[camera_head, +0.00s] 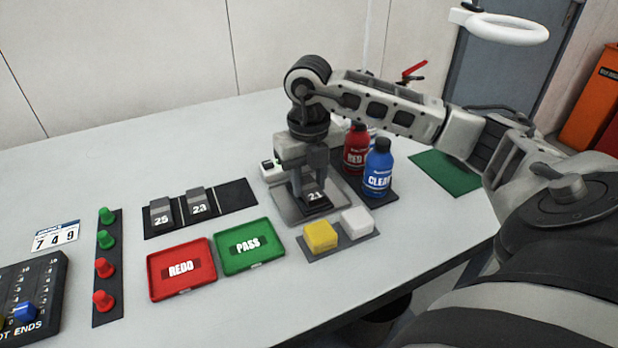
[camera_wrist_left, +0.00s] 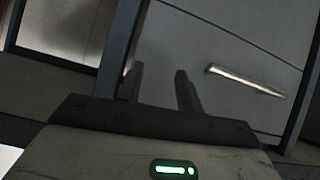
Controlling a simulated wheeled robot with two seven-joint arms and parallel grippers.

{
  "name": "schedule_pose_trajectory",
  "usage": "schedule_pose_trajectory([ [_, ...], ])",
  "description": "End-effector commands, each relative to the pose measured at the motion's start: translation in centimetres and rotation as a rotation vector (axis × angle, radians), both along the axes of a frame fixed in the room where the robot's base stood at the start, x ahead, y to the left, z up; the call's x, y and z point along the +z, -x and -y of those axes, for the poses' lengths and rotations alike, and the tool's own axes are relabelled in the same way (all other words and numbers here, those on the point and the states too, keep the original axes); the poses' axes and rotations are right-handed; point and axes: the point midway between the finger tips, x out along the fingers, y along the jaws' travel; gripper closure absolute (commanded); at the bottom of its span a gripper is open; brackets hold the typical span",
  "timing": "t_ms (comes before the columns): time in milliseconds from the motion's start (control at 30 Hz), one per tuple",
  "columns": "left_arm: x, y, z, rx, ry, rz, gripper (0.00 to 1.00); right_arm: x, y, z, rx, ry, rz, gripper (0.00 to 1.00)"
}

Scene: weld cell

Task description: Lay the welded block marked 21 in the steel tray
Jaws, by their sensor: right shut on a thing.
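The dark welded block marked 21 (camera_head: 315,198) is in my right gripper (camera_head: 309,184), whose fingers point down and are shut on it. The block is over the inside of the grey steel tray (camera_head: 287,209), low down; I cannot tell whether it touches the tray floor. My gripper and the block hide part of the tray. My left gripper (camera_wrist_left: 160,88) shows only in the left wrist view, its two fingers apart with nothing between them.
Blocks 25 (camera_head: 161,214) and 23 (camera_head: 200,204) sit on a dark rack on the left. A red REDO tray (camera_head: 181,288) and green PASS tray (camera_head: 248,268) lie in front. Red (camera_head: 355,148) and blue (camera_head: 378,168) bottles stand right of the gripper; yellow (camera_head: 320,236) and white blocks lie nearer.

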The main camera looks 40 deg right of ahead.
Motion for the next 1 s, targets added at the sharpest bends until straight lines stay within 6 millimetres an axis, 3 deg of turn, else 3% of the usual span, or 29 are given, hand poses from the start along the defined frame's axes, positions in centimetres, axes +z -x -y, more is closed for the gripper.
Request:
schedule_pose_trajectory([
  [1000, -0.60, 0.26, -0.15, -0.003, -0.007, -0.011, 0.64, -0.09, -0.01, -0.01, 0.000, 0.000, 0.002, 1.00],
])
